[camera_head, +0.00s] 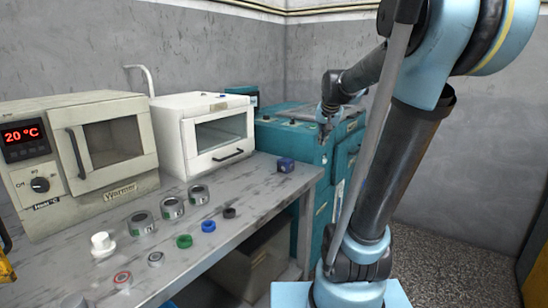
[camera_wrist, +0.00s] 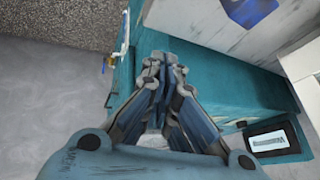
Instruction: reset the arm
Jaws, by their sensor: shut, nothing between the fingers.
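My gripper (camera_head: 323,132) hangs at the end of my arm, in front of the teal cabinet (camera_head: 292,136) at the back of the room. In the wrist view my gripper (camera_wrist: 162,62) has its fingers drawn together with nothing between them. The teal cabinet also shows in the wrist view (camera_wrist: 212,92), behind and beside the fingers. In the head view the gripper is small, and its fingertips are hard to make out.
A grey workbench (camera_head: 240,204) runs along the left. It bears a warmer oven (camera_head: 122,188), a white oven (camera_head: 172,121), a blue block (camera_head: 285,164), a white stepped part (camera_head: 102,245), and several rings and cylinders. Open floor (camera_head: 440,250) lies to the right.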

